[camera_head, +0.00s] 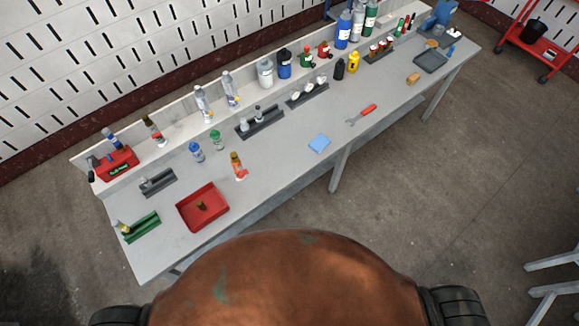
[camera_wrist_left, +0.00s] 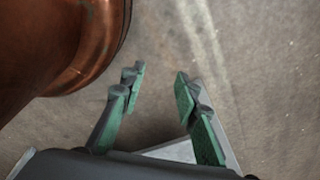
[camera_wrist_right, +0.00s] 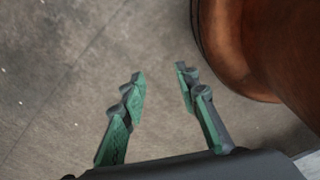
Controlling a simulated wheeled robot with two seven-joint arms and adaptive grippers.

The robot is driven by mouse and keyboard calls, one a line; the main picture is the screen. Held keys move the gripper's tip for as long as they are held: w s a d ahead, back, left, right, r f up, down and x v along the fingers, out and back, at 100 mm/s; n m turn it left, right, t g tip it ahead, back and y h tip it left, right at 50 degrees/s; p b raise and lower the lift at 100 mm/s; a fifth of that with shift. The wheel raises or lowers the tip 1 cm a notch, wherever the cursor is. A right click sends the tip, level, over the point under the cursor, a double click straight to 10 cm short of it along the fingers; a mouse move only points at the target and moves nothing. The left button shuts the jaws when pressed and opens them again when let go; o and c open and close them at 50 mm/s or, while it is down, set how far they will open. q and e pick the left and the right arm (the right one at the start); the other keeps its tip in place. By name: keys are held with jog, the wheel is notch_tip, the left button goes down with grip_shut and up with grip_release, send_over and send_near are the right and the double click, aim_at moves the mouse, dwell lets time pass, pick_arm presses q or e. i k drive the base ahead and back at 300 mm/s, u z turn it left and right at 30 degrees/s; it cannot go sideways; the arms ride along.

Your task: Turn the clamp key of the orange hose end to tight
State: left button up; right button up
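A small upright item with an orange body and a brownish top (camera_head: 238,167) stands on the grey table, just right of the red tray. It may be the orange hose end. It is too small to make out a clamp key or its setting. My left gripper (camera_wrist_left: 158,75) is open and empty, with bare floor beyond its fingers. My right gripper (camera_wrist_right: 160,73) is open and empty, also over bare floor. Neither gripper shows in the head view, and both are apart from the table items.
Near the orange item are a blue item (camera_head: 196,153), a green item (camera_head: 216,141) and a red tray (camera_head: 183,212) with a small brown piece. A red-handled wrench (camera_head: 362,114) and a blue pad (camera_head: 319,143) lie to the right. Bottles line the back ledge. The front middle is clear.

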aim_at(241, 172)
jog(key=z, duration=1.4)
jog(key=k, duration=0.8)
jog(key=u, duration=1.85)
